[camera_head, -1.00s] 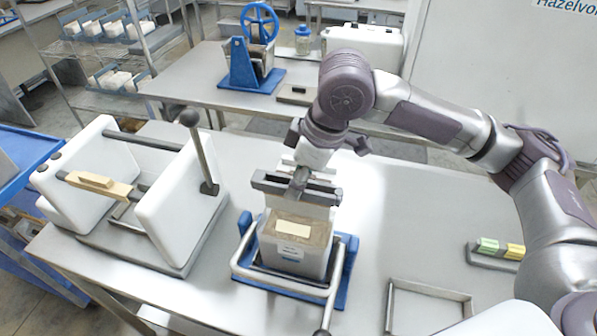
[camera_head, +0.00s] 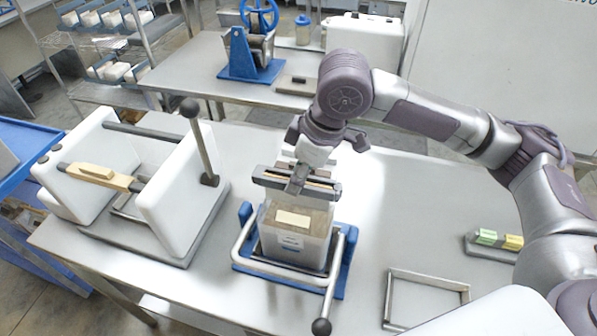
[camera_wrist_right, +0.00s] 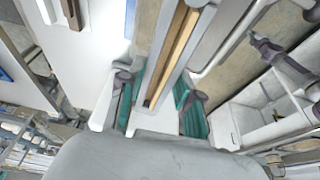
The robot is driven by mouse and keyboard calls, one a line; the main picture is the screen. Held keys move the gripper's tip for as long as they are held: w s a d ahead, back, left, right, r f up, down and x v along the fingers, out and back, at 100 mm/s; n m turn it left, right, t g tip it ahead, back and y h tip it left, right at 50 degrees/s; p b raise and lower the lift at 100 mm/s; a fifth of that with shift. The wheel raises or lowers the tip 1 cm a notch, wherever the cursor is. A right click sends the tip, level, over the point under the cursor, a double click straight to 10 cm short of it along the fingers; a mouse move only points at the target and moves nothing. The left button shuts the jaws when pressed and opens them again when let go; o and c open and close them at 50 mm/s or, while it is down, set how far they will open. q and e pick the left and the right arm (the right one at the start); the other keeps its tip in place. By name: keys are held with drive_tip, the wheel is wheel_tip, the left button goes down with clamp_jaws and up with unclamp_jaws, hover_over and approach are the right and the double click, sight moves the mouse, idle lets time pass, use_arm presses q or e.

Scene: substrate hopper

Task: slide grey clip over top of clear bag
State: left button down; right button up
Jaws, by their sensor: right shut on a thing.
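The clear bag (camera_head: 317,250) stands upright in a blue stand with a metal tube frame, with a cream label on its front and brown substrate at its top. The grey clip (camera_head: 268,180) is a long bar lying across the bag's top end. My right gripper (camera_head: 299,181) comes down from above and is shut on the middle of the clip. In the right wrist view, my teal fingertips (camera_wrist_right: 156,100) flank the clip (camera_wrist_right: 178,50), which shows a tan strip along it. How far the bag's edge sits inside the clip cannot be told. My left gripper is not in view.
A white two-block device (camera_head: 180,200) with a dark lever stands left on the steel table. An empty metal frame (camera_head: 428,283) lies front right, near a holder with green and yellow pieces (camera_head: 497,240). A ball-ended handle (camera_head: 321,326) juts forward from the stand.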

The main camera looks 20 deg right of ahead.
drive_tip(key=shift+p, duration=0.3)
drive_tip(key=o, duration=1.7)
wheel_tip(320, 180, up, 7)
drive_tip(key=p, duration=0.9)
drive_tip(key=shift+r, duration=0.1)
